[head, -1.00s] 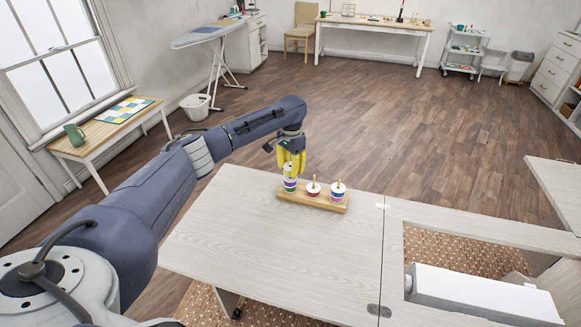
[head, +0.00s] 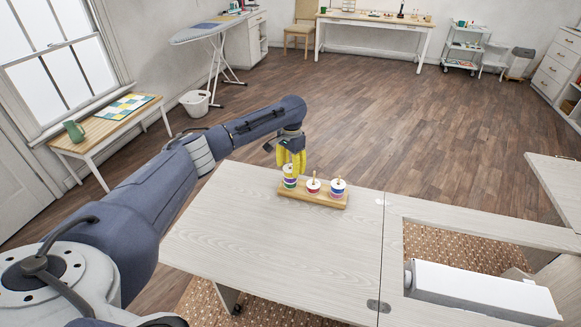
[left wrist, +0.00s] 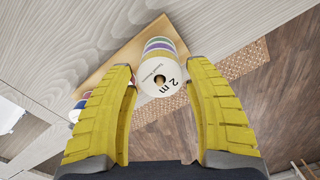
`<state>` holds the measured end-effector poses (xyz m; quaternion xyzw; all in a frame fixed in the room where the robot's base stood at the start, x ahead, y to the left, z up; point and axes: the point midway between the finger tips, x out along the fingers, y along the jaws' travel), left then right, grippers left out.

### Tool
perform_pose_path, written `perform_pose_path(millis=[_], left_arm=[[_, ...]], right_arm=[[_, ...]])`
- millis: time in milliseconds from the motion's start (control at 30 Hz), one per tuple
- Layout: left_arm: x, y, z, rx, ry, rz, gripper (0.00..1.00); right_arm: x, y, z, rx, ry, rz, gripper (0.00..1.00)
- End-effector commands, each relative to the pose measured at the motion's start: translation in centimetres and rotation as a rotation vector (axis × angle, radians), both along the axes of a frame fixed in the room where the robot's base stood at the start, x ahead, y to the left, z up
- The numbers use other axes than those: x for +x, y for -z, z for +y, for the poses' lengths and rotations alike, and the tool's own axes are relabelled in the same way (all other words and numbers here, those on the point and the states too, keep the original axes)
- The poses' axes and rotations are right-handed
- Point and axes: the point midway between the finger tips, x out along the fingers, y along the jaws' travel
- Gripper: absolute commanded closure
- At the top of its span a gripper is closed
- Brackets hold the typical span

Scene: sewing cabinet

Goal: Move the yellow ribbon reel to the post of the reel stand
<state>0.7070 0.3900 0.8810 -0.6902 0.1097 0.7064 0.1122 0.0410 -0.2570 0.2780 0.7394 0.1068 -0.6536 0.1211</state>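The wooden reel stand (head: 320,200) lies on the cabinet top with three short stacks of ribbon reels on its posts. The left stack (head: 289,172) is the tallest; a yellowish band shows near its top, with green and purple lower down. My left gripper (head: 291,156) is just above and behind this stack. In the left wrist view its yellow fingers (left wrist: 161,82) are spread apart, with the stack's end beyond and between them. My right gripper is out of view.
The middle stack (head: 313,186) and right stack (head: 337,187) stand close beside the left one. The pale cabinet top (head: 270,250) is clear in front. At the right is an opening with a white machine (head: 480,290).

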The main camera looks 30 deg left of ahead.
Motion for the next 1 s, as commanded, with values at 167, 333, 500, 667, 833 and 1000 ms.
perform_pose_path(millis=[167,333,500,667,833,1000], left_arm=[[0.0,0.0,0.0,0.000,0.000,0.000,0.35],[0.0,-0.1,0.0,0.000,0.000,0.000,0.35],[0.1,-1.1,0.0,0.001,0.001,-0.003,0.35],[0.2,-3.6,0.0,0.001,0.001,-0.004,0.35],[0.2,-6.6,0.0,0.001,0.002,-0.003,0.35],[0.3,-9.3,-0.1,0.000,0.001,-0.003,0.35]], right_arm=[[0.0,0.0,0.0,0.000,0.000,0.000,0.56],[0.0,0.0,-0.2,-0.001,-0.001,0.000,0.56],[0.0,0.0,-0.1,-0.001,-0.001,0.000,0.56],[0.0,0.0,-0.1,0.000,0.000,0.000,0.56],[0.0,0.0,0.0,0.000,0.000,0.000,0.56],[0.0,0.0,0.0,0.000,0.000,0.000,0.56]])
